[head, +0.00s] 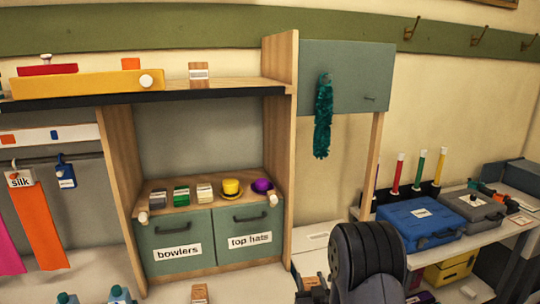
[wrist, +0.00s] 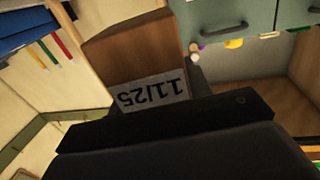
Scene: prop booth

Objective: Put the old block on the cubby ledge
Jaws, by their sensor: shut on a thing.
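A brown wooden block (wrist: 130,50) with a white label reading 11/25, upside down in the wrist view, sits in the jaws of my gripper (wrist: 155,104), which is shut on it. The cubby ledge (head: 160,211) is the wooden shelf above the two drawers. Another wooden block with a white label (head: 198,75) stands on the top shelf. A similar labelled block (head: 200,293) shows at the bottom edge, below the drawers.
A teal door (head: 350,75) stands open at right. A blue case (head: 420,222) lies on the right table.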

